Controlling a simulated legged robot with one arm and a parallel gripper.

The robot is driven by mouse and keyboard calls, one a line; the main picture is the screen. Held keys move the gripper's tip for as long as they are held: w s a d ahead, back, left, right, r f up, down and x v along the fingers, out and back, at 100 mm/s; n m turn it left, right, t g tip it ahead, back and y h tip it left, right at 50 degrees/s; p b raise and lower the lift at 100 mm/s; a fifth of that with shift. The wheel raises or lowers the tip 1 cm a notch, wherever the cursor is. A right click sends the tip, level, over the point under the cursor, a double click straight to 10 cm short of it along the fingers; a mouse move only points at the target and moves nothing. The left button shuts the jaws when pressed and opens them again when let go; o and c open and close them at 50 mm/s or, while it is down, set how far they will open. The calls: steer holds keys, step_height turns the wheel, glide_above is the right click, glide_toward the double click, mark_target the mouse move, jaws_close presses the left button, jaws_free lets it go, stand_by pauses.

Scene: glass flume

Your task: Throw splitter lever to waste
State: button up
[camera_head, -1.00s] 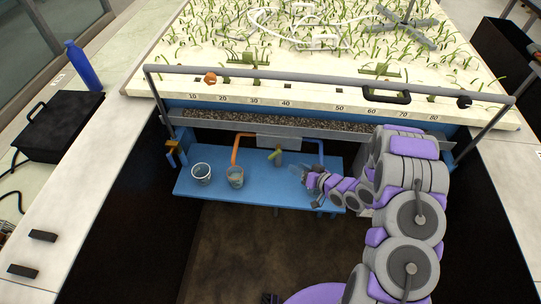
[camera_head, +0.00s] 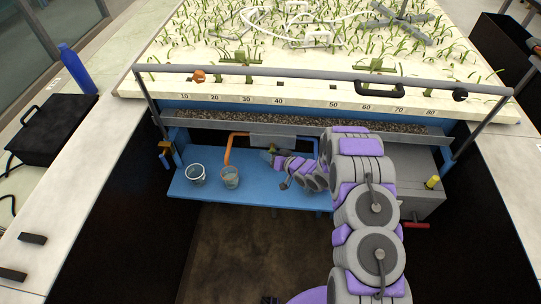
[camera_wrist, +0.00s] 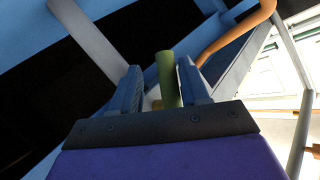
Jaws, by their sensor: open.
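The splitter lever, a short green rod (camera_wrist: 167,78), stands between the two fingers of my gripper (camera_wrist: 168,90) in the wrist view. The fingers are open, one on each side of it; I cannot tell whether either touches it. In the head view my gripper (camera_head: 270,156) is at the lever, under the grey splitter box (camera_head: 272,141), and largely covers the lever. An orange pipe (camera_head: 229,147) leaves the box on the left and a blue pipe (camera_head: 314,143) on the right. The orange pipe also shows in the wrist view (camera_wrist: 235,38).
Two clear beakers (camera_head: 196,175) (camera_head: 230,178) stand on the blue shelf (camera_head: 212,195), left of my gripper. A grey rail (camera_head: 300,73) spans above. A grey box with a yellow knob (camera_head: 432,182) and a red handle (camera_head: 416,225) is at the right.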

steer(key=shift+a+f, duration=0.1)
steer(key=shift+a, duration=1.1)
steer(key=shift+c, duration=1.4)
steer(key=shift+d, duration=0.75)
jaws_close()
steer(key=shift+a, duration=0.15)
